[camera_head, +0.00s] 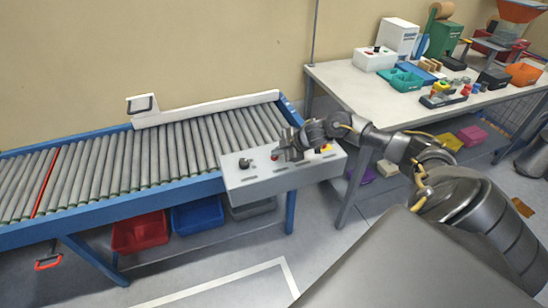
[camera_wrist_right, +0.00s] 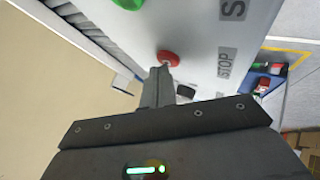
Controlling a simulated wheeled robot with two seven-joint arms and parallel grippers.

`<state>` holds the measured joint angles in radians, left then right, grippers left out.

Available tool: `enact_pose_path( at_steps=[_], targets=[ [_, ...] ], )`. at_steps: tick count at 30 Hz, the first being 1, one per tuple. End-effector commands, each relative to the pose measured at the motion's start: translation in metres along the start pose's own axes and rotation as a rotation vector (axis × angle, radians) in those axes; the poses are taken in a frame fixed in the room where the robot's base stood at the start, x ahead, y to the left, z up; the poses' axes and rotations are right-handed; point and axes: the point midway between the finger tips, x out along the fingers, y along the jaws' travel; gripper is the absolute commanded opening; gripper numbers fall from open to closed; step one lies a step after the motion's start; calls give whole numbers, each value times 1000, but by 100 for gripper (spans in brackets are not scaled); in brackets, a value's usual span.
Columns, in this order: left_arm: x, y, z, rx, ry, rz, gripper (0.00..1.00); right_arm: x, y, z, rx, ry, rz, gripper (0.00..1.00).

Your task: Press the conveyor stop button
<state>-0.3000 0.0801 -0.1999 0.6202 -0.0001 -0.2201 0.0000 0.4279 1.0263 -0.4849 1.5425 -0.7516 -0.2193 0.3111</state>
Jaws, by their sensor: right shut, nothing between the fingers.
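The conveyor's control box (camera_head: 270,180) is a light grey panel at the conveyor's right end. A red button (camera_wrist_right: 168,57) shows in the right wrist view beside a printed STOP label (camera_wrist_right: 224,62); in the head view a small red button (camera_head: 274,157) sits on the box top. My right gripper (camera_head: 284,152) is over the box, close to that button. In the wrist view its shut, empty fingers (camera_wrist_right: 162,72) reach to the red button's edge; I cannot tell whether they touch it. A green button (camera_wrist_right: 129,4) is at the top edge. My left gripper is out of view.
A black knob (camera_head: 244,163) stands on the box left of the red button, and a yellow-orange part (camera_head: 325,148) is at its right end. The roller conveyor (camera_head: 130,160) runs left. Red (camera_head: 140,232) and blue (camera_head: 197,215) bins sit below. A cluttered workbench (camera_head: 345,82) stands right.

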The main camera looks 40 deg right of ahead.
Motion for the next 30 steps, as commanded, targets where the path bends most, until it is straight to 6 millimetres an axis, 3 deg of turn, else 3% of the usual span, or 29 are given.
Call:
enact_pose_path(
  at_steps=[20,30],
  targets=[
    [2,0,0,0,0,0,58,4,-3,3,0,0,-1,0],
    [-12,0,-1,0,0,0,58,-6,4,-4,0,-1,-1,0]
  ],
)
